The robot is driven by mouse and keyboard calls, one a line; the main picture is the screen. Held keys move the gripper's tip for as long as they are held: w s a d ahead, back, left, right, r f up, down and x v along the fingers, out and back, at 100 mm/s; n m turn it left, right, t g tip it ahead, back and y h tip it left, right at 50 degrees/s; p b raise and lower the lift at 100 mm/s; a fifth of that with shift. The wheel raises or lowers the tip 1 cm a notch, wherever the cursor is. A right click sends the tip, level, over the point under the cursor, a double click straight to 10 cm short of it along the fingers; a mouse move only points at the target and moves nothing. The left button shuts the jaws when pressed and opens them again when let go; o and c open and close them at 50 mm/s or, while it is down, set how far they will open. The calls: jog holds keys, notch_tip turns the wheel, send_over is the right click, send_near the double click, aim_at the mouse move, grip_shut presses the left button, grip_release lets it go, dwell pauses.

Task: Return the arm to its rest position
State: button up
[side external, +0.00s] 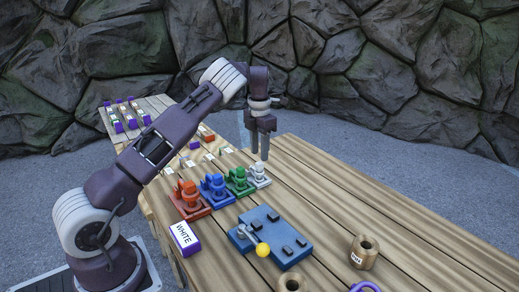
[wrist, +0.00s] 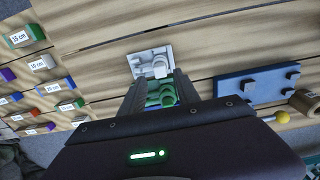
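My gripper (side external: 260,155) hangs pointing down above the table (side external: 340,205), just behind the row of reels in the side view. Its two fingers (wrist: 160,92) are apart with nothing held between them. In the wrist view the green reel (wrist: 158,97) shows below, between the fingers, and the white reel (wrist: 152,66) lies just beyond the fingertips. In the side view the row runs red reel (side external: 188,200), blue reel (side external: 216,189), green reel (side external: 239,181) and white reel (side external: 258,174), all standing on the table.
A blue block with a yellow-knobbed lever (side external: 263,249) stands in front of the reels. A box marked WHITE (side external: 185,238) is at the left edge. Wooden spools (side external: 364,252) stand at the front right. Small labelled blocks (wrist: 42,62) lie on the left in the wrist view.

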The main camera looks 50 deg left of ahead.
aim_at(259, 163)
jog(key=shift+f, duration=2.25)
grip_shut()
